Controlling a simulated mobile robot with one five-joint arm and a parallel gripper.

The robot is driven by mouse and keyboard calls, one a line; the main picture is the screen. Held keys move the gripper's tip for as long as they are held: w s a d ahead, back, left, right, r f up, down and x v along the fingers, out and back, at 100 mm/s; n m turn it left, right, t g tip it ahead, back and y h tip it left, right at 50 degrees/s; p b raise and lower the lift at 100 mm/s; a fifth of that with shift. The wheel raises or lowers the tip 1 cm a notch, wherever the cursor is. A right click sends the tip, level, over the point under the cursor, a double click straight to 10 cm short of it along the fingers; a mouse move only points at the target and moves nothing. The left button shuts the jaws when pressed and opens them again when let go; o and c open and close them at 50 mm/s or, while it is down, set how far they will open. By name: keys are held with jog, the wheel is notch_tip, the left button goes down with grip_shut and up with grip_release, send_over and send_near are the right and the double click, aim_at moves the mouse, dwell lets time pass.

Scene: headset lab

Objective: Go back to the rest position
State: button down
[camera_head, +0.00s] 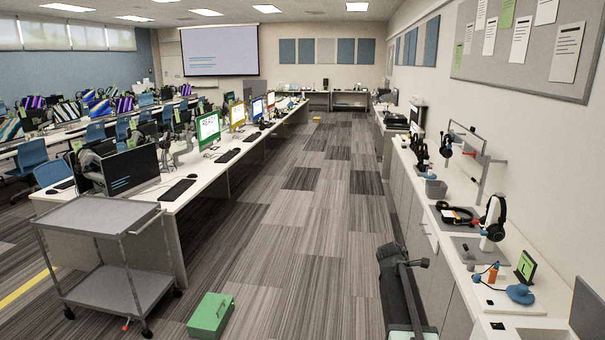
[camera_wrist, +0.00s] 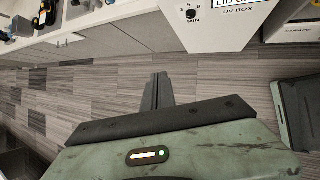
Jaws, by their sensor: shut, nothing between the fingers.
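My gripper (camera_wrist: 157,92) shows in the wrist view as two dark fingers close together in front of the grey-green wrist body. It is shut, with nothing seen between the fingers, and points out over the striped floor. In the head view my dark arm is at the lower middle right, beside the right-hand counter. The fingertips cannot be made out clearly there. No object is held.
The right counter (camera_head: 496,303) carries headsets (camera_head: 493,218), a grey bin (camera_head: 436,188) and a blue round base (camera_head: 520,293). A green box (camera_head: 211,315) lies on the floor by a grey cart (camera_head: 101,215). The aisle (camera_head: 310,215) is mostly clear. A white UV box (camera_wrist: 215,22) is near my wrist view's top.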

jog(key=s+a+f+m+y+b, duration=0.1)
jog(key=s+a+f+m, duration=0.15)
jog(key=a, duration=0.45)
jog(key=s+a+f+m+y, duration=0.15)
jog(key=s+a, duration=0.25)
jog(key=a, duration=0.4)
jog(key=s+a+f+m+g+y, duration=0.2)
jog(key=s+a+m+g+y, duration=0.1)
jog(key=s+a+m, duration=1)
jog(key=shift+s+a+f+y, duration=0.2)
jog(key=shift+s+f+y, duration=0.3)
jog(key=shift+s, duration=0.4)
jog(key=shift+d+r, duration=0.1)
jog(key=shift+d, duration=0.05)
